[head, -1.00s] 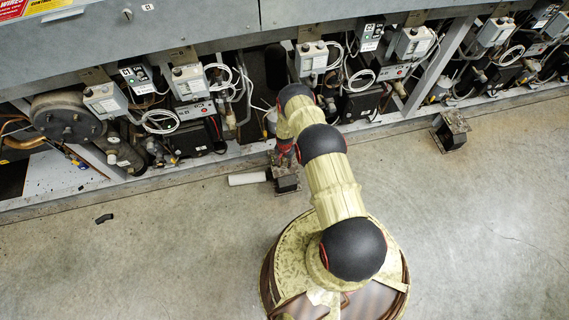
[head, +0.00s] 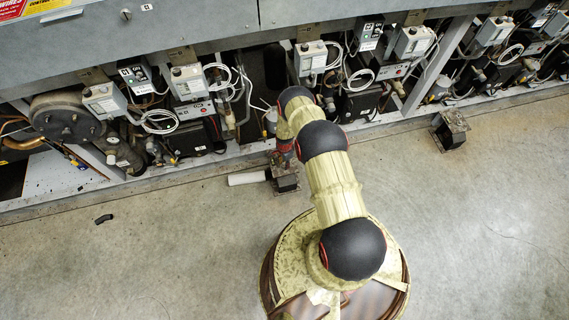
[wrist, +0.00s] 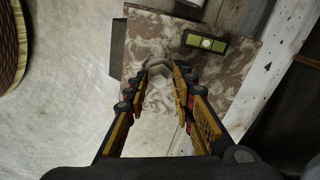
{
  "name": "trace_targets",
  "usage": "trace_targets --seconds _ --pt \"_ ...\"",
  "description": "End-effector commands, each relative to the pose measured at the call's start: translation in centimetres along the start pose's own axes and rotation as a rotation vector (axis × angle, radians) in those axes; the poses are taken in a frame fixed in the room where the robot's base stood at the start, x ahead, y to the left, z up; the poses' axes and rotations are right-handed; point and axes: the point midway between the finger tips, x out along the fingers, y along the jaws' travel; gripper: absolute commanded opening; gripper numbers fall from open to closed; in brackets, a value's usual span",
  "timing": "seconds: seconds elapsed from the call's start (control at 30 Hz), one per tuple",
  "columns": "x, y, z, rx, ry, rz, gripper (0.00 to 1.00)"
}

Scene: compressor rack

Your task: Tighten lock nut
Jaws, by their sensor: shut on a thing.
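A pale hexagonal lock nut (wrist: 159,83) sits on a rusty, mottled mounting plate (wrist: 160,42) in the wrist view. My gripper (wrist: 164,70) has its two yellow and black fingers on either side of the nut, shut on it. The fingers partly hide the nut's sides. In the head view my gripper (head: 284,158) points down at the foot (head: 287,184) by the rack's front edge. The nut itself cannot be made out there.
A small green level (wrist: 206,42) lies on the plate beside the nut. A white cylinder (head: 247,178) lies on the floor left of the foot. The compressor rack (head: 190,85) stands behind.

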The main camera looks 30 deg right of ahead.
Motion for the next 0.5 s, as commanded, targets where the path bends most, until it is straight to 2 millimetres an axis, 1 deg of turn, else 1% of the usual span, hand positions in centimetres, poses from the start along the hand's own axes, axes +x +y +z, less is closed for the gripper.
trace_targets --seconds 0.47,0.5 --pt "0.0 -0.03 -0.05 0.015 0.0 -0.001 0.0" --pt "0.0 -0.03 -0.05 0.015 0.0 -0.001 0.27"
